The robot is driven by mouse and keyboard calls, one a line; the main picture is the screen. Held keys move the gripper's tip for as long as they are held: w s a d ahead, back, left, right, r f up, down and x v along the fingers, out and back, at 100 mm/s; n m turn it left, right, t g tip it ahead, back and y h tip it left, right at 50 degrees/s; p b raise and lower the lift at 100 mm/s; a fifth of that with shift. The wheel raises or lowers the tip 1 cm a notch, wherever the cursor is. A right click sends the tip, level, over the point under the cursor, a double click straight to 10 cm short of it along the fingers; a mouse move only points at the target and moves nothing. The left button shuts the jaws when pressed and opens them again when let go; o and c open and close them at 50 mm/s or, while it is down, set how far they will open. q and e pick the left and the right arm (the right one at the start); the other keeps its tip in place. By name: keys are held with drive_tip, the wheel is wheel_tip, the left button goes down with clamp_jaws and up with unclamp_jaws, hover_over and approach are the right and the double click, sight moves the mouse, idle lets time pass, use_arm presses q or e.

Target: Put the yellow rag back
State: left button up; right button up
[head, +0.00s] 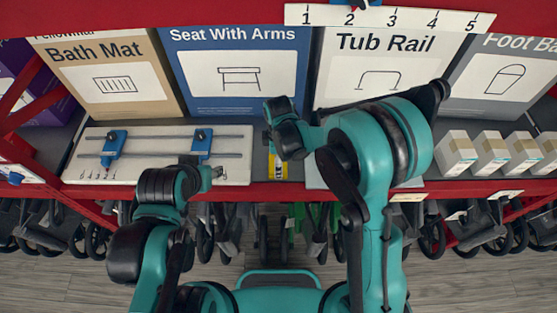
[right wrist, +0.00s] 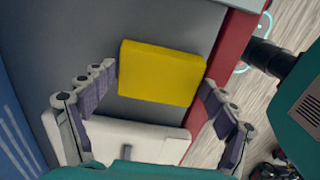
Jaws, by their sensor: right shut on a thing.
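The yellow rag (right wrist: 161,72) is a flat, block-like yellow pad in the right wrist view, over the grey shelf near its red front edge. My right gripper (right wrist: 158,80) is shut on it, with a finger against each short side. I cannot tell whether the rag touches the shelf. In the head view, my right gripper (head: 278,142) is in front of the Seat With Arms box, and a small yellow patch shows below it. My left gripper (head: 212,174) is low over the right end of the white board; its fingers are too small to read.
The white board (head: 130,170) with two blue sliders lies on the shelf at left. Bath Mat (head: 110,75), Seat With Arms (head: 235,72) and Tub Rail (head: 375,65) boxes stand behind. Small white boxes (head: 490,155) line the right. A numbered strip (head: 390,20) hangs above; wheeled frames stand below.

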drive_tip(key=shift+s, duration=0.1)
drive_tip(key=o, duration=1)
drive_tip(key=shift+c, duration=0.2)
wheel_tip(320, 180, up, 12)
drive_tip(key=p, duration=0.1)
drive_tip(key=s+d+r+m+t, duration=0.3)
drive_tip(key=s+d+m, duration=0.3)
drive_tip(key=d+m, duration=0.2)
drive_tip(key=s+d+r+m+t, duration=0.3)
drive_tip(key=s+d+m+t, duration=0.1)
drive_tip(key=s+d+m, duration=0.3)
drive_tip(key=d+m, duration=0.2)
drive_tip(key=m, duration=0.1)
drive_tip(key=shift+s+d+r, duration=0.25)
drive_tip(key=shift+d+r, duration=0.05)
drive_tip(key=shift+r, duration=0.05)
